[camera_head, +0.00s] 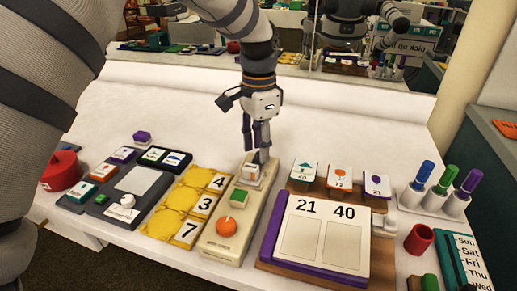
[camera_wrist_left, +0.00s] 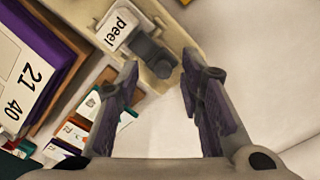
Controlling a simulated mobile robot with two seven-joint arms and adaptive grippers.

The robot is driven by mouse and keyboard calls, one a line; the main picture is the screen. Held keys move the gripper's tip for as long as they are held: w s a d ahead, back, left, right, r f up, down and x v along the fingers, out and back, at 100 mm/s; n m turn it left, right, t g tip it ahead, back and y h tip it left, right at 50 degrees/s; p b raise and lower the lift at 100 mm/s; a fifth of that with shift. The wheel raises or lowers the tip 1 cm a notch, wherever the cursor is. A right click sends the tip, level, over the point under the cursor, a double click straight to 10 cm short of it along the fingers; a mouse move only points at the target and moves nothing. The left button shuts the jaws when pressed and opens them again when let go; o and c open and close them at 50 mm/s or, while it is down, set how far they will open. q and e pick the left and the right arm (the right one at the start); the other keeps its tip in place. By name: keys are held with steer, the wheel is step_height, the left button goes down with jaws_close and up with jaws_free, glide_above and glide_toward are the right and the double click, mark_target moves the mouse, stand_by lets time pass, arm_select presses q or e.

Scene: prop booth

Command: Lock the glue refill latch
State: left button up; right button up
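In the left wrist view this panel end shows a label reading "peel" (camera_wrist_left: 115,28) and a grey latch-like lever (camera_wrist_left: 153,53). My left gripper (camera_head: 257,147) points down over this far end. In the left wrist view its purple-padded fingers (camera_wrist_left: 160,72) are apart, with the grey lever just beyond the tips. I cannot tell the lever's locked state. My right gripper is not in view.
Left of the panel are a yellow number tray (camera_head: 160,222) and a grey board (camera_head: 101,207). Right of it stand a purple-edged calendar board (camera_head: 290,256), cards (camera_head: 340,176) and coloured markers (camera_head: 442,182). The white table behind the gripper is clear.

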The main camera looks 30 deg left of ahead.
mark_target(258, 154)
arm_select(q)
step_height(258, 154, up, 11)
steer(key=shift+f, duration=0.15)
stand_by(0.4)
